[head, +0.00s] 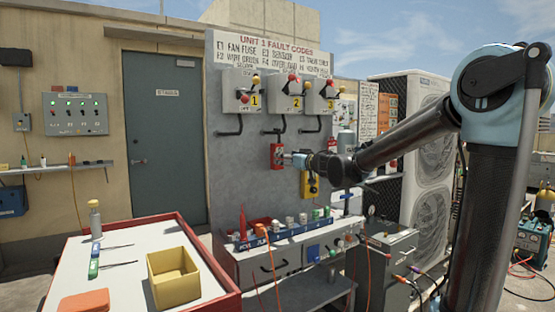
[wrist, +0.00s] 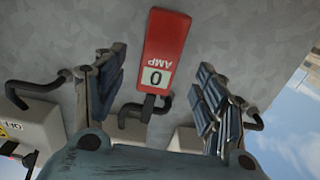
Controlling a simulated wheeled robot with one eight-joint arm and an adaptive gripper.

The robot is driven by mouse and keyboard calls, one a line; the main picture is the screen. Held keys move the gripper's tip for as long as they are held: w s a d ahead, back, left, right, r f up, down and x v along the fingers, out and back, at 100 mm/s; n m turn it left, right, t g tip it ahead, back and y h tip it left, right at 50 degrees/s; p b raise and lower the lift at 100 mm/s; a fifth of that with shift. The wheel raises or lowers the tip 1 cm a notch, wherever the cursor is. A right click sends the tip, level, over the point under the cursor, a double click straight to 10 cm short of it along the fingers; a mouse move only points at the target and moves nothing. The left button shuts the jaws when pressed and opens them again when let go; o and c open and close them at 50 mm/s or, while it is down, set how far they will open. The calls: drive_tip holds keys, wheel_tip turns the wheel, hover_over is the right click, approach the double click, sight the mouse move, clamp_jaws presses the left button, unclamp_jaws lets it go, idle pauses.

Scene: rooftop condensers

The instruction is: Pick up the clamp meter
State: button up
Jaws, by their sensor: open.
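The clamp meter (head: 277,157) is a red device on the grey upright board, left of my gripper in the head view. In the wrist view the red clamp meter (wrist: 166,45) appears upside down, with the word AMP and a small display reading 0. My gripper (wrist: 158,88) is open, with one dark ribbed finger on each side of the meter in that view. I cannot tell whether either finger touches it. In the head view my gripper (head: 293,159) is close to the meter's right side, partly hidden by the wrist.
Three numbered switch boxes (head: 284,92) with bent conduits hang above the meter. A yellow device (head: 310,184) hangs below my wrist. A bench (head: 285,252) with small items stands beneath. A red-edged table (head: 135,285) holds a yellow bin (head: 173,277). A condenser (head: 432,160) stands behind my arm.

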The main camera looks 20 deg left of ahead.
sight(277, 149)
drive_tip(key=shift+x, duration=3.65)
drive_tip(key=shift+f, duration=0.15)
drive_tip(key=shift+c, duration=0.6)
drive_tip(key=c, duration=1.2)
